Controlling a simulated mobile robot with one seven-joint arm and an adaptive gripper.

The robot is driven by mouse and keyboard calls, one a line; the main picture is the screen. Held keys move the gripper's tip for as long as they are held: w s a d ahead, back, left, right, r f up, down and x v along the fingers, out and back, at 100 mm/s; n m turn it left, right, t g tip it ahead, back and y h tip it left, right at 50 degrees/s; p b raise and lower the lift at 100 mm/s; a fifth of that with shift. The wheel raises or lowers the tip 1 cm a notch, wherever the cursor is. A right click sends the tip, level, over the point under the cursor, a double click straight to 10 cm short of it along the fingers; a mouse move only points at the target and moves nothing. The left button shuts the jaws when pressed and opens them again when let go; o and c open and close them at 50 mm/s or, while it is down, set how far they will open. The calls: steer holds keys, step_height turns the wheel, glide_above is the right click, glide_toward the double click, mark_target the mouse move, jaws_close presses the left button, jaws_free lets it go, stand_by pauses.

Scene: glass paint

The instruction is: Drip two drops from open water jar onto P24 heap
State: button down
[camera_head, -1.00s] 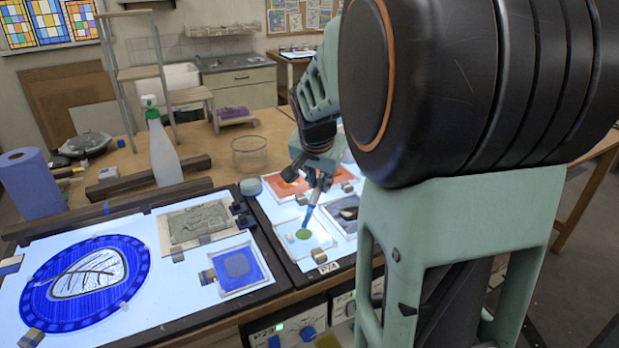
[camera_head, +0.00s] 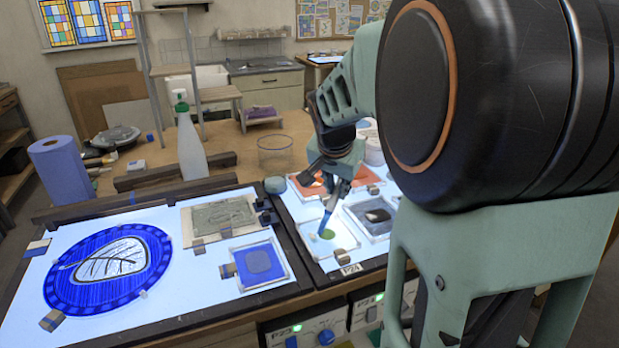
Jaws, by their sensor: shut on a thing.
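My gripper (camera_head: 338,187) is shut on a slim blue dropper (camera_head: 328,222), held tilted and pointing down. The dropper's tip is at or just above a small green heap (camera_head: 328,234) on a pale framed tile. I cannot tell whether the tip touches the heap. No falling drop is visible.
A spray bottle (camera_head: 189,140) and a small grey-green pot (camera_head: 274,185) stand to the left. An orange-red tile (camera_head: 308,190) and a dark-heap tile (camera_head: 372,217) lie close around the dropper. A blue round glass piece (camera_head: 75,290) lies on the left light panel.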

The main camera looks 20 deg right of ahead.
steer(key=shift+f+b, duration=0.3)
steer(key=shift+b, duration=0.15)
stand_by(1.5)
steer(key=shift+r+p, duration=0.65)
steer(key=shift+r, duration=0.45)
steer(key=shift+r+p, duration=1.25)
steer(key=shift+r, duration=0.8)
